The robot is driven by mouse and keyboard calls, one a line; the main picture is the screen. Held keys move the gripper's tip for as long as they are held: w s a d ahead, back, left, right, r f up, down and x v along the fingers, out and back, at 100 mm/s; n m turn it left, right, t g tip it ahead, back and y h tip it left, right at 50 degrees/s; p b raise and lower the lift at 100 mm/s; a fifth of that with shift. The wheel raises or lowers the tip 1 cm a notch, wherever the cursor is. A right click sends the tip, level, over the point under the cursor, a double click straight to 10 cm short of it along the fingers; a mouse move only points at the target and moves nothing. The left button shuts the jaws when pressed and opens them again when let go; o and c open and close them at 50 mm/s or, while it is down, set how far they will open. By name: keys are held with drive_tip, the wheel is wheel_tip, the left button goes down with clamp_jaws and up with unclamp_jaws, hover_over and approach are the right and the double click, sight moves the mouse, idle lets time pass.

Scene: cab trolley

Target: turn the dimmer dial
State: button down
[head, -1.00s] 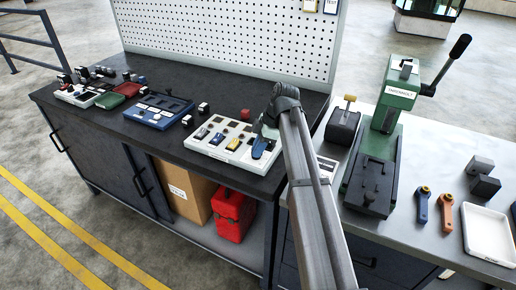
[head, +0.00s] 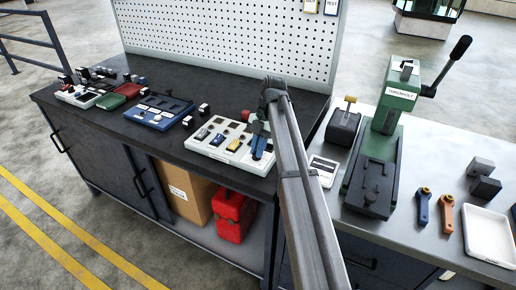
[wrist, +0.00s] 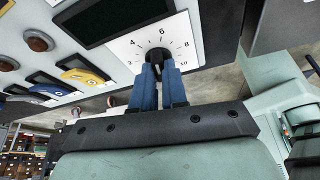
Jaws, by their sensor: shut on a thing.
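The dimmer dial (wrist: 158,55) is a dark round knob on a white plate with a printed number scale (wrist: 123,47), seen at the top middle of the wrist view. My gripper (wrist: 158,72) has blue fingers that are shut on the dial, one on each side, hiding part of it. In the head view my gripper (head: 260,148) reaches down onto the right end of the white panel (head: 215,152). The dial itself is hidden there behind the fingers and arm.
On the panel beside the dial are a yellow rocker (wrist: 82,76), a blue rocker (wrist: 47,88), a brown round button (wrist: 38,40) and a dark screen (wrist: 97,18). A green press (head: 385,130) stands on the right-hand table.

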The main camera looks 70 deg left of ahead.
drive_tip(key=shift+n, duration=0.3)
drive_tip(key=c, duration=1.2)
unclamp_jaws()
drive_tip(key=shift+o, duration=0.2)
drive_tip(key=shift+r, duration=0.1)
drive_tip(key=shift+w+a+r, duration=0.2)
drive_tip(key=shift+r, duration=0.25)
drive_tip(key=w+a, duration=0.2)
drive_tip(key=w, duration=0.1)
drive_tip(key=w+a, duration=0.2)
drive_tip(key=w, duration=0.1)
drive_tip(key=w+a, duration=0.3)
drive_tip(key=shift+w+f, duration=0.1)
drive_tip(key=shift+w, duration=0.2)
